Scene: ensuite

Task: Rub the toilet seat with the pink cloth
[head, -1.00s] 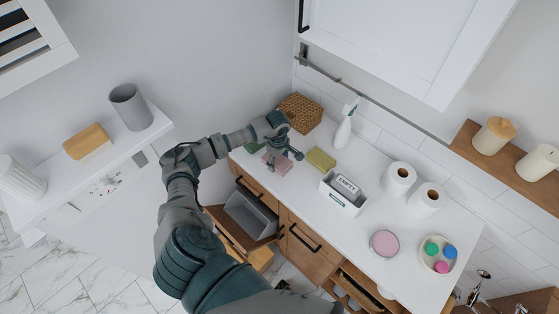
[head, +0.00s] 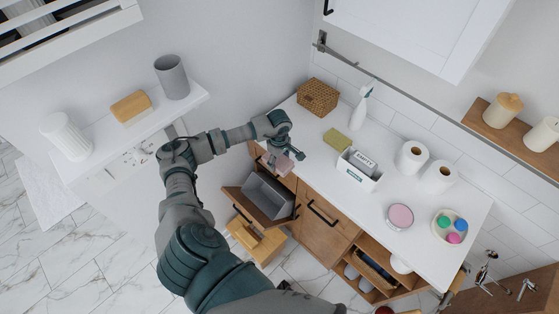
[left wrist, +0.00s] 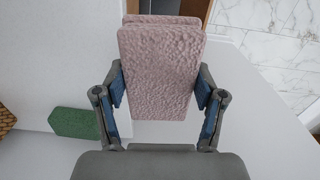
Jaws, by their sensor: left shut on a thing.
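My left gripper (head: 285,150) is shut on the pink cloth (left wrist: 160,75), a folded, bumpy-textured pad held between its two fingers in the left wrist view. In the head view the pink cloth (head: 280,164) shows below the gripper, at the front left edge of the white counter (head: 360,215), over the open drawer. Whether it touches the counter, I cannot tell. The toilet seat is not in either view. My right gripper is not in view.
An open drawer with a grey bin (head: 266,194) juts out under the cloth. An olive sponge (head: 337,140), a wicker basket (head: 318,97), a spray bottle (head: 362,107) and a white box (head: 358,172) stand on the counter. A white ledge (head: 190,103) is at left.

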